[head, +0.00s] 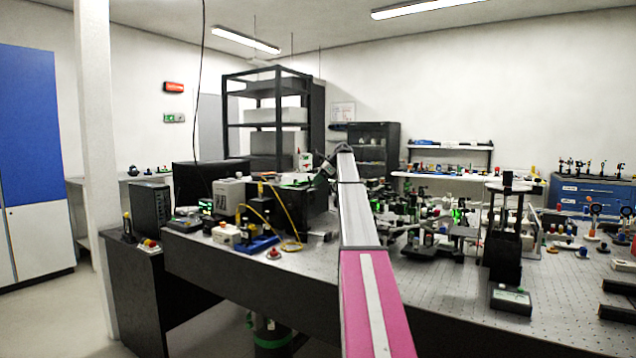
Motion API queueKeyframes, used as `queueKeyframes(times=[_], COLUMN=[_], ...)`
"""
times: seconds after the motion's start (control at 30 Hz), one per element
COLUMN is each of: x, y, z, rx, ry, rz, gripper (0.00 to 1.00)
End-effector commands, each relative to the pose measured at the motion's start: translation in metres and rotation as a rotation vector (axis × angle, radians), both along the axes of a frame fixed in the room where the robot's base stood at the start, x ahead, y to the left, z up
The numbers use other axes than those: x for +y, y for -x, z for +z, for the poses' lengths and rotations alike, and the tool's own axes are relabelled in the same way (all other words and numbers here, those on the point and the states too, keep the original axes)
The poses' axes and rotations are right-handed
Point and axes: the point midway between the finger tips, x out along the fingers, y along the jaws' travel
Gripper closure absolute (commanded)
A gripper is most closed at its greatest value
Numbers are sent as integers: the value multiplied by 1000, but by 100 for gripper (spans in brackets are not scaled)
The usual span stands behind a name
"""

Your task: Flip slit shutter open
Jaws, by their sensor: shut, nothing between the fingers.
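My arm reaches away across the bench from the bottom centre of the head view. At its far end, my gripper (326,168) is small and dark and hard to make out against the dark equipment; it looks shut and holds nothing that I can see. It is beside the right end of a black box-shaped instrument (301,207), which may be the spectrometer. I cannot tell whether it touches it. The slit shutter cannot be made out at this size, and my arm hides part of the bench behind it.
The perforated bench top (440,282) carries many small optics mounts on the right. A black post stand (506,240) and a grey control box (511,299) stand near the front. Yellow cable (290,246) loops on the left.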

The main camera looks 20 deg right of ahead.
Motion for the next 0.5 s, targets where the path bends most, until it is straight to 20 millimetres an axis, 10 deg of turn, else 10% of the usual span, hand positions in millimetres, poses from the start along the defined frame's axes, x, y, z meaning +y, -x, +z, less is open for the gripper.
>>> queueKeyframes(times=[0.5], x=[10], y=[7], z=[3], rx=[-173], ry=[226], rz=[2], gripper=[100])
